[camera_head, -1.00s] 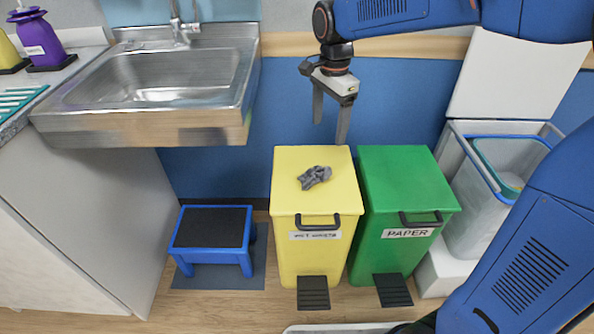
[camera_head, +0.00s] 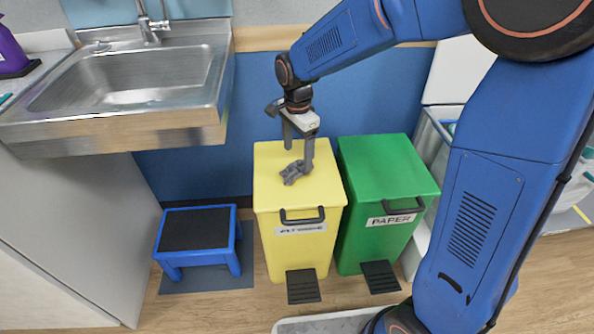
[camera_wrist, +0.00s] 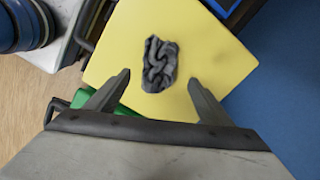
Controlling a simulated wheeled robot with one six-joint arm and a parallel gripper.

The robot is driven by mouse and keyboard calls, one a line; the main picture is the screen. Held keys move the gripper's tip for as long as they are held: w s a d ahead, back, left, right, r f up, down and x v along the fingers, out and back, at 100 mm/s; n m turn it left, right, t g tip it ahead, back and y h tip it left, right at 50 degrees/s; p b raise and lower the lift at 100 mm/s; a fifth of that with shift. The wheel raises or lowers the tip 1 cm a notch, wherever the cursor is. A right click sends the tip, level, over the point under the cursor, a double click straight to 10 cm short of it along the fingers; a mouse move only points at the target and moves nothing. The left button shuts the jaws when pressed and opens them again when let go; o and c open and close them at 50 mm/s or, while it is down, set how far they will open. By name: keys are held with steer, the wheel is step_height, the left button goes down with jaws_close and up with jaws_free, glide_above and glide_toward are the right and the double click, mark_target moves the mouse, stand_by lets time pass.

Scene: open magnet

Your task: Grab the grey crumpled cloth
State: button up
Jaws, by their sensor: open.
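The grey crumpled cloth (camera_head: 294,173) lies on the lid of the yellow bin (camera_head: 278,195), near the middle of that lid. It also shows in the wrist view (camera_wrist: 159,65), ahead of the fingertips and roughly between their lines. My gripper (camera_head: 299,160) points down over the yellow lid, with its fingers apart and nothing between them. In the wrist view my gripper (camera_wrist: 160,76) is open, one finger to each side and short of the cloth. In the head view one fingertip overlaps the cloth's right edge; I cannot tell whether it touches.
A green bin (camera_head: 385,170) labelled PAPER stands right beside the yellow bin. A metal sink (camera_head: 130,85) is at the upper left, with a blue step stool (camera_head: 198,240) below it. A blue wall (camera_head: 195,165) stands close behind the bins.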

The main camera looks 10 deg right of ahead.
mark_target(297, 165)
steer(key=shift+s+a+f, duration=0.15)
steer(key=shift+f, duration=2.55)
steer(key=c, duration=1.1)
